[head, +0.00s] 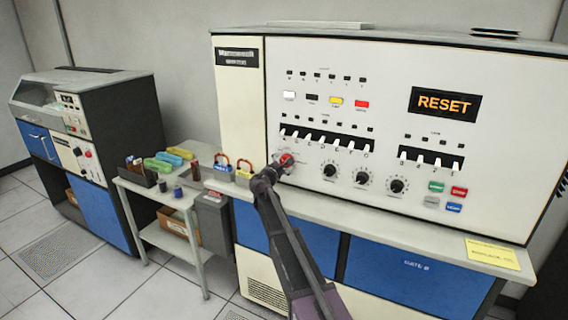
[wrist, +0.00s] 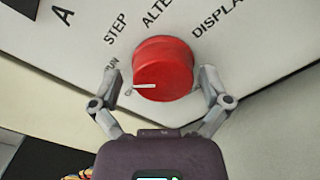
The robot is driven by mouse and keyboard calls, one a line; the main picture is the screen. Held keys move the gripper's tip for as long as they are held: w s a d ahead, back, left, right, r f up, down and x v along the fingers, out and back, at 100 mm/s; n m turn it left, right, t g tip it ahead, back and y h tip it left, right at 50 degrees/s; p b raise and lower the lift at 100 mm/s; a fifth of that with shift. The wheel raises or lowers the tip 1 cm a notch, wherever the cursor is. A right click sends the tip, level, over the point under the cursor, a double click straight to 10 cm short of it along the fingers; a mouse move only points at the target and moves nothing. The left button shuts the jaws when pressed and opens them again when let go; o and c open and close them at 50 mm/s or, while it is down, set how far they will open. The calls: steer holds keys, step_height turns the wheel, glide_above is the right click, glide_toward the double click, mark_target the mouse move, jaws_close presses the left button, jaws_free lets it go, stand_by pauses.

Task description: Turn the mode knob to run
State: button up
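The mode knob (wrist: 163,72) is a round red knob on the white console panel; it also shows in the head view (head: 286,159). Its white pointer line points left in the wrist view, towards the side where the RUN label (wrist: 112,64) is printed. STEP, ALTER and DISPLAY labels run round its upper side. My gripper (wrist: 160,82) is open, with one finger on each side of the knob. A gap shows at the left finger; I cannot tell whether the right finger touches. In the head view my gripper (head: 276,168) is at the knob and partly covers it.
Black knobs (head: 363,178), toggle switches (head: 327,140) and coloured buttons (head: 436,186) share the panel. The console ledge (head: 380,212) runs below. Padlocks (head: 243,172) stand just left of my gripper. A lit RESET display (head: 444,103) is at upper right.

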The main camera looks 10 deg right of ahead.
steer(key=shift+s, duration=0.25)
steer(key=shift+s+a, duration=0.35)
steer(key=shift+s, duration=0.15)
steer(key=v, duration=1)
steer(key=shift+s+a, duration=0.2)
steer(key=s+d+f+m+g+y, duration=0.1)
steer(key=s+d+f+m+g, duration=0.45)
steer(key=s, duration=0.35)
steer(key=s+d+f+m+g+y, duration=0.2)
steer(key=s+d+f+m+g, duration=0.2)
steer(key=s+d+f+m, duration=0.4)
steer(key=s+a+f+m+g+y, duration=0.2)
steer(key=s+a+m+y, duration=0.1)
steer(key=s, duration=0.6)
steer(key=s+a+f+m+g+y, duration=0.3)
steer(key=s+y, duration=0.1)
steer(key=s, duration=0.5)
steer(key=shift+s+a+y, duration=0.2)
steer(key=shift+s+y, duration=0.1)
steer(key=shift+s, duration=0.05)
